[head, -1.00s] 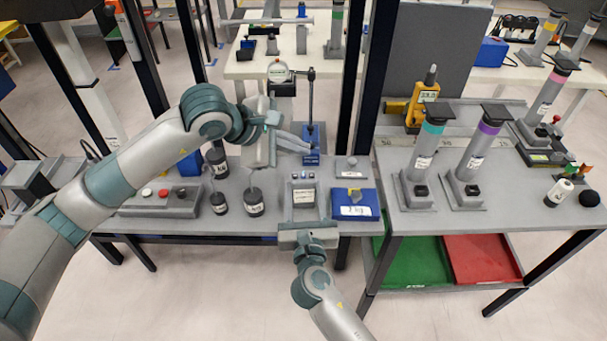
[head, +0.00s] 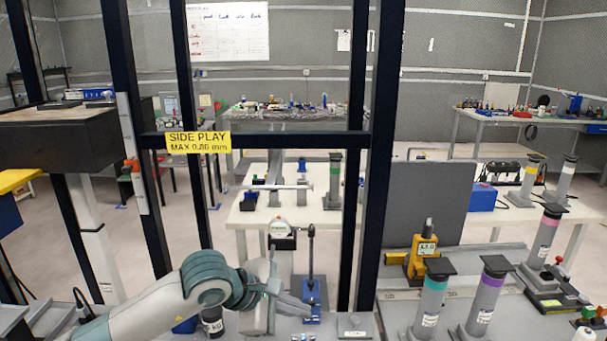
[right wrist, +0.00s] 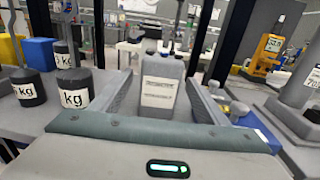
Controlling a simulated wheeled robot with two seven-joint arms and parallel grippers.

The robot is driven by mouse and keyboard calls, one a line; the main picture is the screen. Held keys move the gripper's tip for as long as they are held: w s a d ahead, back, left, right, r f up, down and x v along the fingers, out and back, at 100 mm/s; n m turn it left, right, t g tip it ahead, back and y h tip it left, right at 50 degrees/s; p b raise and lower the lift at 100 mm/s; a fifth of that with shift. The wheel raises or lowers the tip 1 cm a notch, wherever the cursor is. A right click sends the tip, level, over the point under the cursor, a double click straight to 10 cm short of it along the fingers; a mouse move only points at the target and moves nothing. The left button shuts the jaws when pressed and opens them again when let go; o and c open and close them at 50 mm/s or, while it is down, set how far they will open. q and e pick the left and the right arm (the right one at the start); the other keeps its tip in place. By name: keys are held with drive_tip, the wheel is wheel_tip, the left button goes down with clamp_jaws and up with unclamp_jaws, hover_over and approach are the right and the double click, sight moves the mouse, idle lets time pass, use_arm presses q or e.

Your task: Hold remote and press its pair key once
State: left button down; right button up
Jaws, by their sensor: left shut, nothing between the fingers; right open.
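The remote (right wrist: 158,82) appears to be the grey box with a white label in the right wrist view, standing upright on the table. The right gripper is outside the head view. My left gripper (head: 301,305) is shut and empty, low in the head view, its fingers pointing right, beside a blue-based lever stand (head: 311,290).
Dark weights marked kg (right wrist: 75,92) stand left of the right gripper. Dark upright posts (head: 378,170) and a crossbar with a yellow sign (head: 198,143) frame the table. Grey posts with teal (head: 430,300) and purple (head: 484,300) bands stand to the right.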

drive_tip(key=s, duration=1.1)
drive_tip(key=shift+s+d, duration=0.4)
